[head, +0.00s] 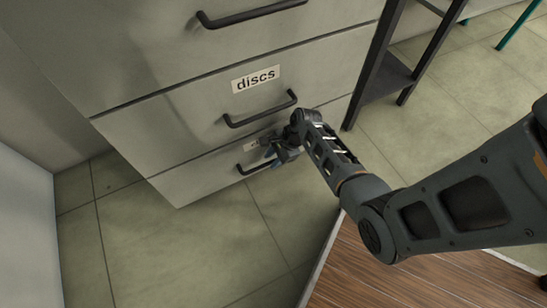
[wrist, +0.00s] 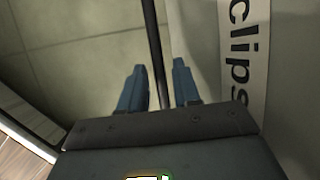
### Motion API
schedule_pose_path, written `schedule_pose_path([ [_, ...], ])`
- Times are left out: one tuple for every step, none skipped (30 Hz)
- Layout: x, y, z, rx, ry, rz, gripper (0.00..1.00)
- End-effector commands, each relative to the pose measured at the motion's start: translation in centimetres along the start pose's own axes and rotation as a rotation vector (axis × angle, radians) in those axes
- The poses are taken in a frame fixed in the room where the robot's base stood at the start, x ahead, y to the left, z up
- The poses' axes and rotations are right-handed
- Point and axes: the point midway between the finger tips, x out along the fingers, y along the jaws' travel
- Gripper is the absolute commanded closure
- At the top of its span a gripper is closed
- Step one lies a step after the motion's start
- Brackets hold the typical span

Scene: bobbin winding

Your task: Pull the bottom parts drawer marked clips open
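The bottom drawer (head: 200,182) is the lowest grey front of the cabinet and looks shut, in line with the drawer above. Its black bar handle (head: 248,170) is partly hidden behind my gripper (head: 280,157). In the wrist view the handle bar (wrist: 153,35) runs between the two blue fingertips of my gripper (wrist: 158,78). The fingers are apart, with a gap on each side of the bar. The "clips" label (wrist: 245,55) shows at the right of the wrist view; in the head view my gripper and wrist mostly cover it.
The drawer marked "discs" (head: 190,122), with its own black handle (head: 262,109), is just above. A dark rack (head: 386,75) stands right of the cabinet. A wooden surface (head: 400,285) lies at the lower right. The tiled floor (head: 215,245) before the drawer is clear.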

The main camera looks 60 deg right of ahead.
Motion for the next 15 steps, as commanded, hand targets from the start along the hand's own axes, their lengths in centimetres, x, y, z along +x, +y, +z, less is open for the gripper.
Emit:
schedule_pose_path([
  [0.00, 0.01, 0.00, 0.000, 0.000, 0.000, 0.73],
  [0.00, 0.01, 0.00, 0.000, 0.000, 0.000, 0.76],
  [0.00, 0.01, 0.00, 0.000, 0.000, 0.000, 0.80],
  [0.00, 0.01, 0.00, 0.000, 0.000, 0.000, 0.83],
  [0.00, 0.01, 0.00, 0.000, 0.000, 0.000, 0.86],
  [0.00, 0.01, 0.00, 0.000, 0.000, 0.000, 0.90],
  [0.00, 0.01, 0.00, 0.000, 0.000, 0.000, 0.92],
  [0.00, 0.02, 0.00, 0.000, 0.000, 0.000, 0.95],
  [0.00, 0.02, 0.00, 0.000, 0.000, 0.000, 0.99],
  [0.00, 0.01, 0.00, 0.000, 0.000, 0.000, 1.00],
  [0.00, 0.02, 0.00, 0.000, 0.000, 0.000, 1.00],
  [0.00, 0.02, 0.00, -0.001, 0.000, 0.000, 1.00],
  [0.00, 0.02, 0.00, -0.001, 0.000, 0.000, 1.00],
  [0.00, 0.02, 0.00, -0.001, 0.000, 0.000, 1.00],
  [0.00, 0.02, 0.00, -0.001, 0.000, 0.000, 1.00],
])
